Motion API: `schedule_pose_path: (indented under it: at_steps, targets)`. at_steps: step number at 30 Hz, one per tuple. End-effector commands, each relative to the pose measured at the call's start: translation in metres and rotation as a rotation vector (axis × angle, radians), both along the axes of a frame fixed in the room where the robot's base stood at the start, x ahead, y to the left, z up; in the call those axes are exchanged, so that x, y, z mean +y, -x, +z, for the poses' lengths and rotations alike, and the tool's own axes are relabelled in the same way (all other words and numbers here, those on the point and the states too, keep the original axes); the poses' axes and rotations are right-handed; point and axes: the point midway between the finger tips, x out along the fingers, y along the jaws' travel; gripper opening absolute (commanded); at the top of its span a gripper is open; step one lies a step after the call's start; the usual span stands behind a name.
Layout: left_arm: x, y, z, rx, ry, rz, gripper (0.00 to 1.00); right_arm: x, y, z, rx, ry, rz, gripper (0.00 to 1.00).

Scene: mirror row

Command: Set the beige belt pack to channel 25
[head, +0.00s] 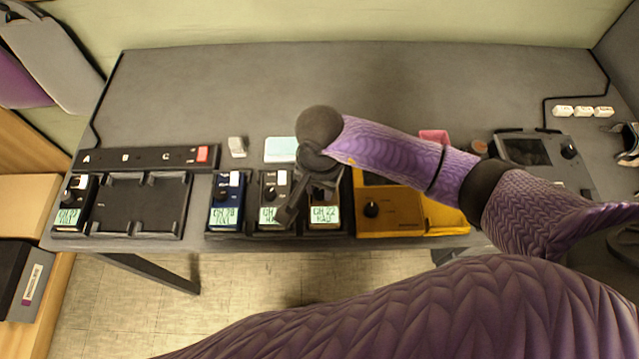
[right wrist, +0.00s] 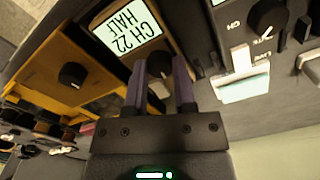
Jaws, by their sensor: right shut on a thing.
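A belt pack whose lit screen reads CH 22 HALF (head: 325,215) stands in the row, just left of the yellow unit. Its casing looks brownish in shade, and I cannot be sure that it is the beige one. The screen also shows large in the right wrist view (right wrist: 128,28). My right gripper (head: 318,186) is over this pack. In the right wrist view its two fingers (right wrist: 160,80) are shut on the pack's dark round knob (right wrist: 160,64), beside the screen. The gripper hides most of the pack's upper part. My left gripper is not in view.
A grey-black pack (head: 271,192) stands close on the left, then a blue pack (head: 226,193). Another pack (head: 72,205) stands at far left beside an empty black tray (head: 139,207). The yellow unit (head: 398,212) is close on the right. The table behind (head: 230,90) is clear.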

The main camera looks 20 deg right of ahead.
Motion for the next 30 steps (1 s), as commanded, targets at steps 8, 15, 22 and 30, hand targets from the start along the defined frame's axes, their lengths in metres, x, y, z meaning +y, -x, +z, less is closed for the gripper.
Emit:
schedule_pose_path:
  at_steps: [8,15,22,30]
  targets:
    - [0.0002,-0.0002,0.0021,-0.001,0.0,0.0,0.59,-0.0003,-0.0002,0.0006,-0.001,0.001,-0.128,0.0]
    - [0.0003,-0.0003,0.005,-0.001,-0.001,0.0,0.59,-0.0004,-0.0003,0.0009,-0.002,0.001,-0.321,0.0]
    - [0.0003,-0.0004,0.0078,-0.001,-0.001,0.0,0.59,0.0,-0.0001,0.0008,0.0,0.0,-0.49,0.0]
    - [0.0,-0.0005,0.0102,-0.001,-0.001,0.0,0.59,0.0,-0.0001,0.0006,0.0,0.0,-0.626,0.0]
